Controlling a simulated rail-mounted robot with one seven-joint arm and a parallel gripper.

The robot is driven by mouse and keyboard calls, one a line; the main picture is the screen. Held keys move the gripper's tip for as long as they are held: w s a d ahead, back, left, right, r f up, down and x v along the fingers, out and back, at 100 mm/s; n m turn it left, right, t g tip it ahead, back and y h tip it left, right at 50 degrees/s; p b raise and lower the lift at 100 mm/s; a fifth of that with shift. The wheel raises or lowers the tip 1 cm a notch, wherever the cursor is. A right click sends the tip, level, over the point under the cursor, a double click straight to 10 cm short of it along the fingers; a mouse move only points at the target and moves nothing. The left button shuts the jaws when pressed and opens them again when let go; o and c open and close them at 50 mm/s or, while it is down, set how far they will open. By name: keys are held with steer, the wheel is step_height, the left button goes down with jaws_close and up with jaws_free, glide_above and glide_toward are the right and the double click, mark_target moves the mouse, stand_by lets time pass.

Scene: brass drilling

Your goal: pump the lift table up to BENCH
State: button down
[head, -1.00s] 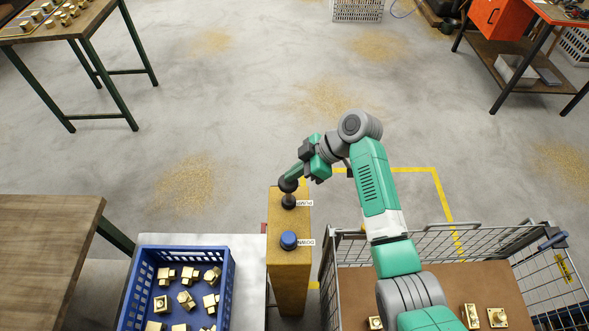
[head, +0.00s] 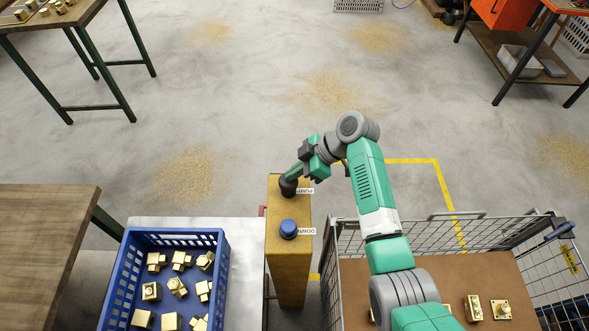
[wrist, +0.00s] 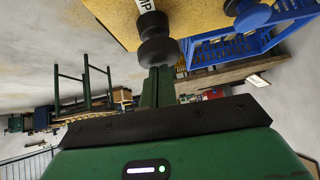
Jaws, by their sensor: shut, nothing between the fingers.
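The lift table's pale grey top (head: 247,265) is at lower left of centre in the head view. It carries a blue crate (head: 222,285) of brass fittings. A yellow control post (head: 289,275) stands at its right, with labels PUMP and DOWN. The gripper is shut and empty. The blue DOWN button (head: 288,229) is clear of it.
A wooden bench (head: 45,235) stands left of the lift table. A wire trolley (head: 425,265) with a brown floor and a few brass parts is at right, below my arm. Another table (head: 75,15) stands far left. The floor beyond the post is open.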

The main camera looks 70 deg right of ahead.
step_height(320, 180, up, 5)
steer(key=shift+s+d+f+p, duration=0.1)
steer(key=shift+f+p, duration=0.05)
steer(key=shift+p, duration=1.05)
steer(key=v, duration=0.9)
steer(key=shift+s, duration=0.15)
steer(key=shift+f, duration=0.1)
